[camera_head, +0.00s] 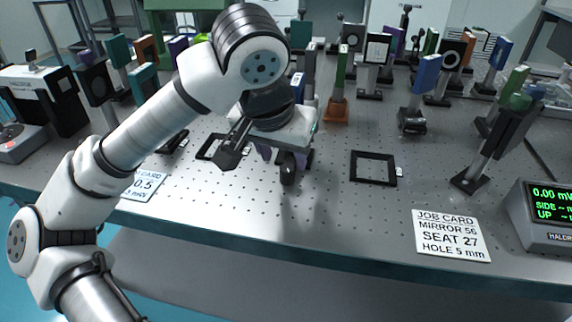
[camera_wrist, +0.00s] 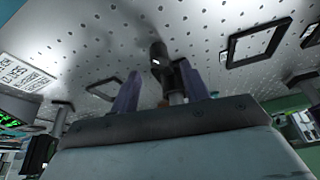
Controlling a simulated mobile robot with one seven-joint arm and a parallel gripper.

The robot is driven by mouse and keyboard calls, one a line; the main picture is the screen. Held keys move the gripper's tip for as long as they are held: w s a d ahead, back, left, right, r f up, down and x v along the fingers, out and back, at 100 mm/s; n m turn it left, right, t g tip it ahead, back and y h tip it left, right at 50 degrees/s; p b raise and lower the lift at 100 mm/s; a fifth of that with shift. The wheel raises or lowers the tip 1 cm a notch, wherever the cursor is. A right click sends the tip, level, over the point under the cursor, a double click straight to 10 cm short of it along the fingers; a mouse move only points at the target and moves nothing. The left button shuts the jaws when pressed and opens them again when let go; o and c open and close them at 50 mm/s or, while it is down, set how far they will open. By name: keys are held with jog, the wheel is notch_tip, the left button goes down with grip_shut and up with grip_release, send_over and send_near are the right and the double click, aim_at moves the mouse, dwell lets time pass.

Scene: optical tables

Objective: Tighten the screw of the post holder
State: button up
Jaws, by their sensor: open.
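A dark post holder with a black rounded screw knob (camera_head: 288,172) stands on the perforated table below my gripper. The knob also shows in the wrist view (camera_wrist: 158,54), with a greyish post (camera_wrist: 177,92) near it. My gripper (camera_wrist: 160,82) is open. Its two purplish fingers show on either side of the knob and post in the wrist view, with visible space between. In the head view my gripper (camera_head: 282,155) is just above and behind the knob, and my wrist hides the upper part of the holder. I cannot tell whether a finger touches it.
The optical table (camera_head: 340,220) is bare in front of the holder. A black square frame (camera_head: 374,181) lies to the right. A job card (camera_head: 449,235) and a meter with green digits (camera_head: 548,215) are at the front right. Several post-mounted optics crowd the back.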

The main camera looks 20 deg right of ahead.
aim_at(286, 168)
jog(key=shift+x, duration=2)
jog(key=c, duration=1)
jog(key=shift+n+b, duration=0.6)
jog(key=shift+b, duration=0.1)
jog(key=shift+t, duration=0.3)
jog(key=o, duration=1)
